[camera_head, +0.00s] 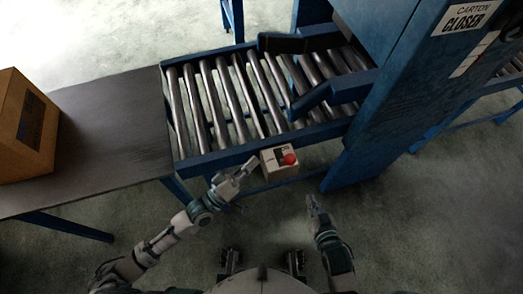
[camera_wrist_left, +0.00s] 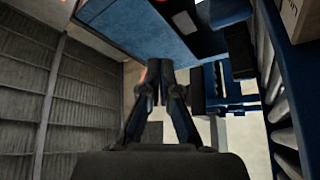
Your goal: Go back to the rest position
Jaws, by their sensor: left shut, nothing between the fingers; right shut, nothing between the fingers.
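My left gripper (camera_head: 246,167) reaches up from the lower left in the head view. My right gripper (camera_head: 312,200) is low in the head view, over the floor and below the box. It is shut and empty.
A roller conveyor (camera_head: 172,75) with a blue frame runs across the top, into a blue machine (camera_head: 385,100) at the right. A dark table (camera_head: 110,105) at the left carries a cardboard box (camera_head: 25,125). The floor (camera_head: 400,230) at the lower right is clear.

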